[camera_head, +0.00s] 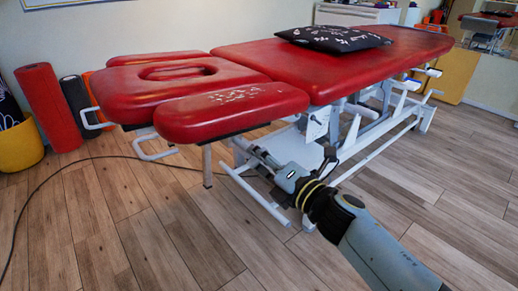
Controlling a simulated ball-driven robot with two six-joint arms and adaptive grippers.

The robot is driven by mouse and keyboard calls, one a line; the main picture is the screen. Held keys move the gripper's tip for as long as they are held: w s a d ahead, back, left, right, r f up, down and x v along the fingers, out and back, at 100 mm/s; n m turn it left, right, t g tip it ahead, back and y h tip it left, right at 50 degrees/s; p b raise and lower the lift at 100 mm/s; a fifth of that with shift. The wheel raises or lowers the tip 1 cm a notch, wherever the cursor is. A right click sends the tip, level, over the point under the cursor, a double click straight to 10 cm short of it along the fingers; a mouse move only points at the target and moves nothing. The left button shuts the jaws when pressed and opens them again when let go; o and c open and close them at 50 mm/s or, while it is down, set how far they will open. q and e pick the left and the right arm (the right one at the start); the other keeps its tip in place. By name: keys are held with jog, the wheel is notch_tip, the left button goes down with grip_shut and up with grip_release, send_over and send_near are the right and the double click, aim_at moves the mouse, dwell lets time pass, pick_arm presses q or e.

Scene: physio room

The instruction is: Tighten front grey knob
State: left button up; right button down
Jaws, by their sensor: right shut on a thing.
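The red treatment table (350,65) stands across the middle, its headrest end nearest me on the left. My right arm comes in from the lower right, and my right gripper (258,153) is at the table's white underframe, below the red top. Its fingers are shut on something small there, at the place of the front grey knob. The fingers and the dark frame parts hide the knob, so its shape and turn cannot be made out. My left gripper is not in view.
A white base bar (255,200) runs low beside my right gripper. A black patterned pillow (333,39) lies on the table. A red roll (48,107) and a yellow bin (20,146) stand at the left wall. A thin cable crosses the left floor; the front floor is clear.

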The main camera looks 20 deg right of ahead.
jog(key=m+p, duration=0.2)
jog(key=m, duration=0.2)
jog(key=shift+d, duration=0.1)
jog(key=shift+m+p, duration=0.55)
jog(key=shift+m, duration=0.25)
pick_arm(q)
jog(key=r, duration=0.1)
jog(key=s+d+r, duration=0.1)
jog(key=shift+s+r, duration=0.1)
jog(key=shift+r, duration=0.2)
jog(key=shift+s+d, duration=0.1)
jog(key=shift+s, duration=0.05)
pick_arm(e)
jog(key=shift+f+m, duration=0.1)
jog(key=shift+m, duration=0.2)
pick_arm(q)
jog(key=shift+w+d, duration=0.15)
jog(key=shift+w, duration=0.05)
